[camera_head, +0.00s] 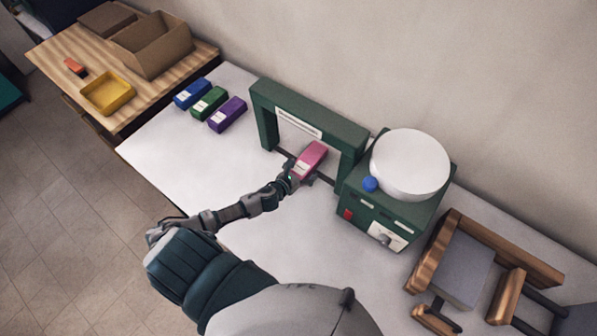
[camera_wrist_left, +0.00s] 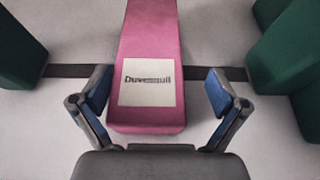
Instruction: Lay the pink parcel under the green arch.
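The pink parcel (camera_head: 311,157) with a white label lies between the two legs of the green arch (camera_head: 318,119), across the dark strip on the table. In the left wrist view the parcel (camera_wrist_left: 152,50) points away from me, and the arch's legs show at the left (camera_wrist_left: 20,50) and right (camera_wrist_left: 285,50). My left gripper (camera_head: 299,176) is at the parcel's near end. In the left wrist view its fingers (camera_wrist_left: 160,93) are spread, one on each side of the parcel with gaps between. My right gripper is not in view.
Blue (camera_head: 192,93), green (camera_head: 209,102) and purple (camera_head: 227,114) parcels lie left of the arch. A green machine (camera_head: 385,215) with a white drum (camera_head: 410,163) stands close to its right. A wooden frame (camera_head: 470,260) is farther right. The white table's left front is clear.

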